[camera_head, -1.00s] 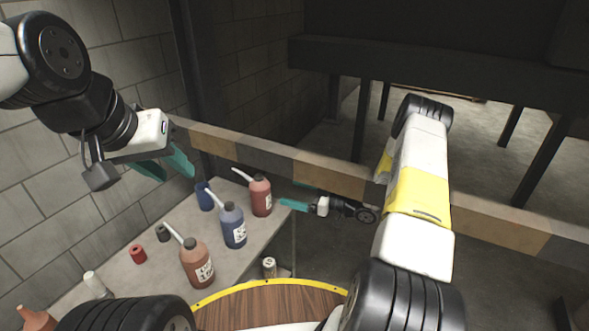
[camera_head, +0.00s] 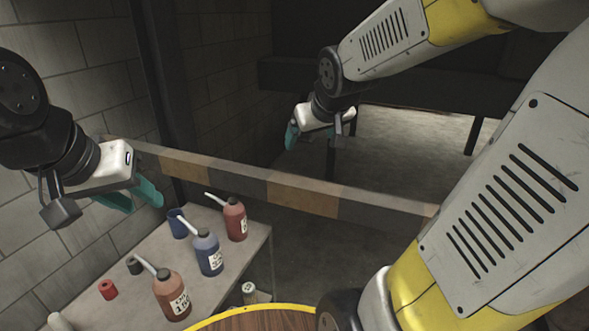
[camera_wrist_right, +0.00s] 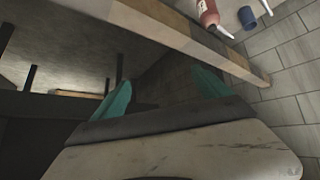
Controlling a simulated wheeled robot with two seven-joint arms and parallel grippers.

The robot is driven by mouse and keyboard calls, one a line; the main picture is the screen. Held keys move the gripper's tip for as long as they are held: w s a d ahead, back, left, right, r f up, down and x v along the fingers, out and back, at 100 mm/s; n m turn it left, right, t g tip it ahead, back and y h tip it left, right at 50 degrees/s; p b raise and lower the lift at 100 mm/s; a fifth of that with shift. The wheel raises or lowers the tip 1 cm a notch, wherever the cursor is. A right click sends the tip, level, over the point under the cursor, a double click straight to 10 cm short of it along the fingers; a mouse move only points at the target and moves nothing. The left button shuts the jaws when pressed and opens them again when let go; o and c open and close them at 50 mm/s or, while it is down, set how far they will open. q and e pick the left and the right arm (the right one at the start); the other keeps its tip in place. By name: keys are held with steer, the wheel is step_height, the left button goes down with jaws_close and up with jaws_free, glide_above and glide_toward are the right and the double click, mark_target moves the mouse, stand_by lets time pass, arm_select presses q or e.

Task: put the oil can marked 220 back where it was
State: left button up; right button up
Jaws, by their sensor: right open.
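Three oil cans with pale spouts and white labels stand upright on the grey table: an orange-brown can (camera_head: 172,294) at the front, a blue can (camera_head: 208,257) in the middle and a dark red can (camera_head: 235,222) at the back right. The label numbers are too small to read surely, so I cannot tell which is marked 220. My left gripper (camera_head: 135,196) is open and empty above the table's left side. My right gripper (camera_head: 316,128) is open and empty, raised beyond the beam. The red can (camera_wrist_right: 208,12) also shows at the right wrist view's top.
A striped beam (camera_head: 265,192) runs behind the table (camera_head: 118,258). A blue cup (camera_head: 178,223), a red cap-like piece (camera_head: 107,289) and a dark one (camera_head: 134,265) stand on the table. A round wooden top with a yellow rim (camera_head: 258,319) is in front.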

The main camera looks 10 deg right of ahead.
steer(key=s+a+g+y, duration=0.1)
steer(key=s+a, duration=0.1)
steer(key=s, duration=0.6)
steer(key=s+a+m+g+y, duration=0.1)
steer(key=s+a, duration=0.2)
steer(key=s, duration=0.5)
steer(key=shift+a+f, duration=0.15)
steer(key=shift+a, duration=0.15)
